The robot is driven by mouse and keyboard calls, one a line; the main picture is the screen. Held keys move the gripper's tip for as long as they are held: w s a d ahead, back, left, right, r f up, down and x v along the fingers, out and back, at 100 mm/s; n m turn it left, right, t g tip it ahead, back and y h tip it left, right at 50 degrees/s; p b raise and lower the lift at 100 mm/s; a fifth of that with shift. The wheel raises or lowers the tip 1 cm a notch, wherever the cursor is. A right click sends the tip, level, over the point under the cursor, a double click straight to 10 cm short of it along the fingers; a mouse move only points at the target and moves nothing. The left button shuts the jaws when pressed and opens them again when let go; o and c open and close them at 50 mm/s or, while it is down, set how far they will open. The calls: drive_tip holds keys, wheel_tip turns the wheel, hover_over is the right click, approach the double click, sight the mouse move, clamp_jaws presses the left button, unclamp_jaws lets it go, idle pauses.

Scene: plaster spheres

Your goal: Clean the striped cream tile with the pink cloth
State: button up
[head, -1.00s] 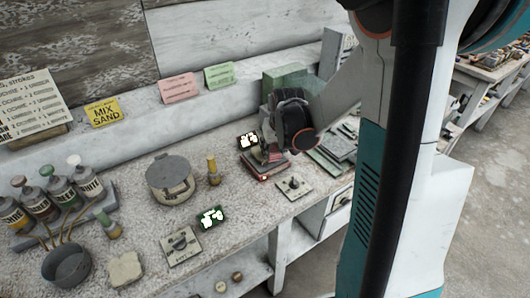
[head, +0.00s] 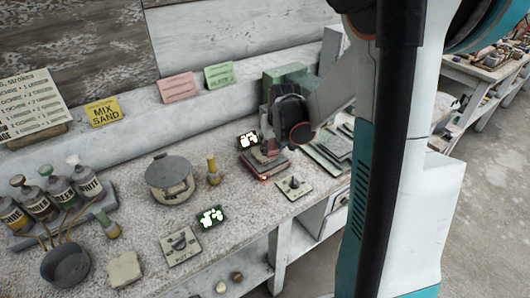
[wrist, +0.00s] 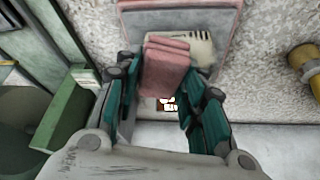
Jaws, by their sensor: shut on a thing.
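The pink cloth (wrist: 166,66), a folded block, sits between the teal fingers of my gripper (wrist: 160,84) in the wrist view, and the gripper is shut on it. Just beyond it lies the cream tile (wrist: 201,46), with dark stripes near its right side; the cloth overlaps part of it. I cannot tell whether cloth and tile touch. In the head view my gripper (head: 270,146) is low over the stack on the bench, and my wrist hides much of it. The cloth is not clear there.
A reddish slab (wrist: 180,18) lies at the tile. A green box (wrist: 62,130) stands left.

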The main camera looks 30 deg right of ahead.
drive_tip(key=shift+w+d, duration=0.2)
drive_tip(key=shift+w, duration=0.5)
drive_tip(key=shift+s, duration=0.1)
drive_tip(key=shift+s+a, duration=0.3)
drive_tip(key=shift+s, duration=0.7)
drive_tip(key=shift+s+a, duration=0.3)
drive_tip(key=shift+s, duration=0.65)
drive_tip(key=shift+w+d, duration=0.2)
drive_tip(key=shift+w, duration=0.5)
drive_tip(key=shift+w+d, duration=0.2)
drive_tip(key=shift+w, duration=0.45)
drive_tip(key=shift+w+d, duration=0.2)
drive_tip(key=shift+w, duration=0.5)
drive_tip(key=shift+s+a+r+p, duration=0.2)
drive_tip(key=shift+s+r, duration=0.15)
drive_tip(key=shift+s, duration=0.2)
drive_tip(key=shift+s+a+r+p, duration=0.1)
drive_tip(key=shift+s+r+p, duration=0.05)
drive_tip(key=shift+s+r, duration=0.3)
drive_tip(key=shift+f, duration=0.1)
